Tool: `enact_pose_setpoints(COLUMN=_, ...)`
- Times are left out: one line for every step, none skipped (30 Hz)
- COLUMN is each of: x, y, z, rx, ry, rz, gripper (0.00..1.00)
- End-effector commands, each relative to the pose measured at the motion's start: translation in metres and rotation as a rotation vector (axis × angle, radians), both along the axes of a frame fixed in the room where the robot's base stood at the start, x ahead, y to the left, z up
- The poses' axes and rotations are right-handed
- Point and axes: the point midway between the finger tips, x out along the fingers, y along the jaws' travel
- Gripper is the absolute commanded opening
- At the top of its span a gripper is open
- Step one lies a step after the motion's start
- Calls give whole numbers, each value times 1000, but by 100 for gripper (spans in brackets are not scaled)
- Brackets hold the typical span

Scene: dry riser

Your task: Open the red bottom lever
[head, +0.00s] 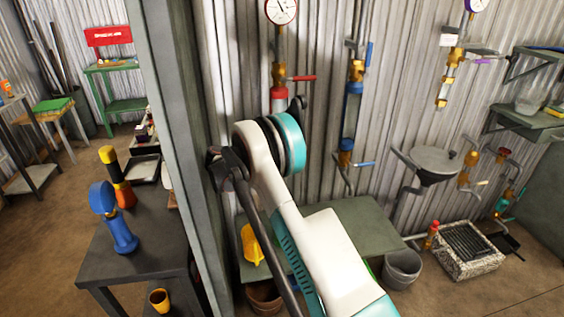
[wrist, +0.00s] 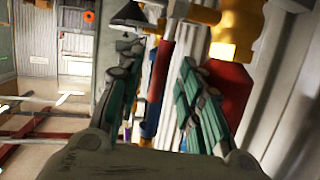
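In the wrist view a long red lever (wrist: 162,72) runs down between the two fingers of my gripper (wrist: 159,60). The fingers are spread, one on each side of it, and I cannot tell whether either touches it. A yellow valve body (wrist: 237,30) and a red fitting (wrist: 226,92) are to the right. In the head view a red lever (head: 302,78) sticks out right from a brass valve (head: 279,76) below a gauge. My arm covers the pipe below, and my gripper is mostly hidden there. I cannot tell whether both views show the same lever.
A pipe with a blue lever (head: 369,54) stands right of the arm. A grey post (head: 175,120) is close on the left. A green bench (head: 365,222), a bucket (head: 402,268) and a sink (head: 436,160) are below and right. A dark table (head: 140,235) stands left.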

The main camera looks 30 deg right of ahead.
Motion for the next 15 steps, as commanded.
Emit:
enact_pose_setpoints(x=0, y=0, z=0, rx=0, ry=0, rz=0, gripper=34)
enact_pose_setpoints(x=0, y=0, z=0, rx=0, ry=0, rz=0, gripper=34)
enact_pose_setpoints(x=0, y=0, z=0, rx=0, ry=0, rz=0, gripper=34)
enact_pose_setpoints(x=0, y=0, z=1, rx=0, ry=0, rz=0, gripper=34)
enact_pose_setpoints(x=0, y=0, z=1, rx=0, ry=0, rz=0, gripper=34)
enact_pose_setpoints(x=0, y=0, z=3, rx=0, ry=0, rz=0, gripper=34)
enact_pose_setpoints(x=0, y=0, z=5, rx=0, ry=0, rz=0, gripper=34)
enact_pose_setpoints(x=0, y=0, z=8, rx=0, ry=0, rz=0, gripper=34)
enact_pose_setpoints(x=0, y=0, z=13, rx=0, ry=0, rz=0, gripper=34)
enact_pose_setpoints(x=0, y=0, z=17, rx=0, ry=0, rz=0, gripper=34)
enact_pose_setpoints(x=0, y=0, z=22, rx=0, ry=0, rz=0, gripper=34)
enact_pose_setpoints(x=0, y=0, z=29, rx=0, ry=0, rz=0, gripper=34)
enact_pose_setpoints(x=0, y=0, z=35, rx=0, ry=0, rz=0, gripper=34)
enact_pose_setpoints(x=0, y=0, z=41, rx=0, ry=0, rz=0, gripper=34)
enact_pose_setpoints(x=0, y=0, z=49, rx=0, ry=0, rz=0, gripper=34)
